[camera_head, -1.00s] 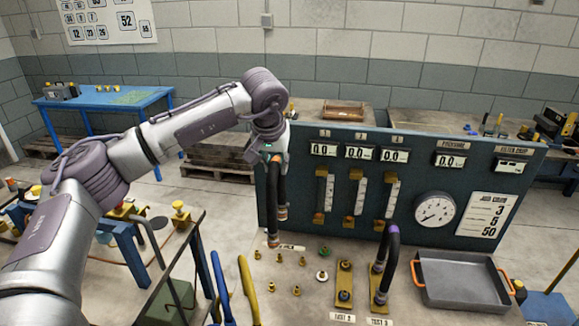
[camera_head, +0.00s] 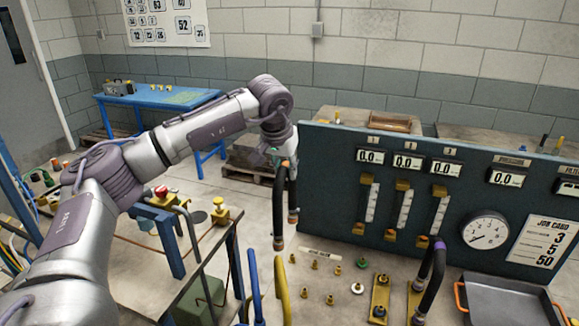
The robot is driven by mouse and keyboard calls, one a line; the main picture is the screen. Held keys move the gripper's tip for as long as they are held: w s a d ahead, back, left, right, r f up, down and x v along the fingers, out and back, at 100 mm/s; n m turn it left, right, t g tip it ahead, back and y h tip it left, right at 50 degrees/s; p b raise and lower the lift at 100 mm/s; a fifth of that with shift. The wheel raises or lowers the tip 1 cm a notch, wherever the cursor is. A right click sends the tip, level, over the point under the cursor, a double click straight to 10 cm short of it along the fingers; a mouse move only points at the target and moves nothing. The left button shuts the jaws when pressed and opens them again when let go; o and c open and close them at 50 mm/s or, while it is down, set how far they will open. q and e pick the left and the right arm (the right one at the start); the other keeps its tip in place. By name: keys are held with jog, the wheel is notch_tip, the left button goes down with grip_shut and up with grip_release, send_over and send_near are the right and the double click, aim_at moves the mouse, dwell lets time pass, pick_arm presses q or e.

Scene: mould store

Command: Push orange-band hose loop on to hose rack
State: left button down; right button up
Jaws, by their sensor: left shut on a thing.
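My left gripper (camera_head: 284,155) is shut on a black hose loop (camera_head: 279,205), which hangs down with its two ends lowest. The loop is in the air just left of the test panel, above the bench front. A blue frame with hoses (camera_head: 12,215) is at the left edge; I cannot tell if it is the hose rack. My right gripper is not in view.
The dark test panel (camera_head: 335,190) with gauges stands right of the loop. A purple-band hose (camera_head: 430,275) stands on the bench beside a grey tray (camera_head: 500,300). Several small fittings lie below. A side table with a red button (camera_head: 161,192) is left. A blue table (camera_head: 160,97) stands behind.

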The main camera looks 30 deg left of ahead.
pick_arm(q)
notch_tip(320, 180, down, 13)
jog(key=b, duration=0.7)
jog(key=shift+r, duration=0.15)
dwell(0.9)
jog(key=shift+f, duration=0.2)
jog(key=shift+f+b, duration=0.6)
jog(key=shift+f, duration=0.7)
dwell(2.3)
jog(key=c, duration=0.9)
grip_release()
jog(key=shift+f, duration=0.1)
